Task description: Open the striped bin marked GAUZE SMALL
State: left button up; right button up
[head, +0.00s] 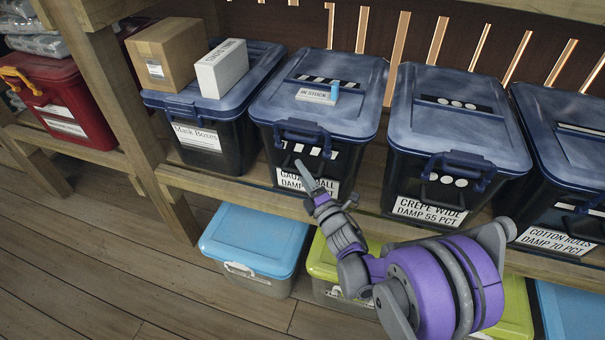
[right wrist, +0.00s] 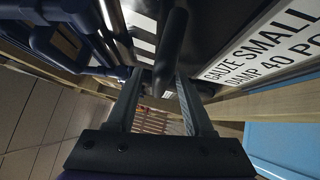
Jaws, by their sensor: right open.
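The striped bin (head: 346,112) is black with a blue lid and stands on the shelf, lid down. Black and white stripes show on its lid and front. A blue latch handle (head: 301,131) is at its front edge. Its label (head: 290,181) is partly hidden by my right gripper; in the right wrist view the label (right wrist: 268,50) reads GAUZE SMALL, DAMP 40. My right gripper (head: 307,176) is open in front of the bin's lower front, below the handle. In the right wrist view, a dark rounded bar shows between the fingers (right wrist: 160,82); I cannot tell what it is. My left gripper is not in view.
The CREPE WIDE bin (head: 455,115) stands right. Blue (head: 256,236) and green bins are below.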

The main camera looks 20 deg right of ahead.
jog(key=shift+c, duration=0.2)
grip_shut()
dwell(1.1)
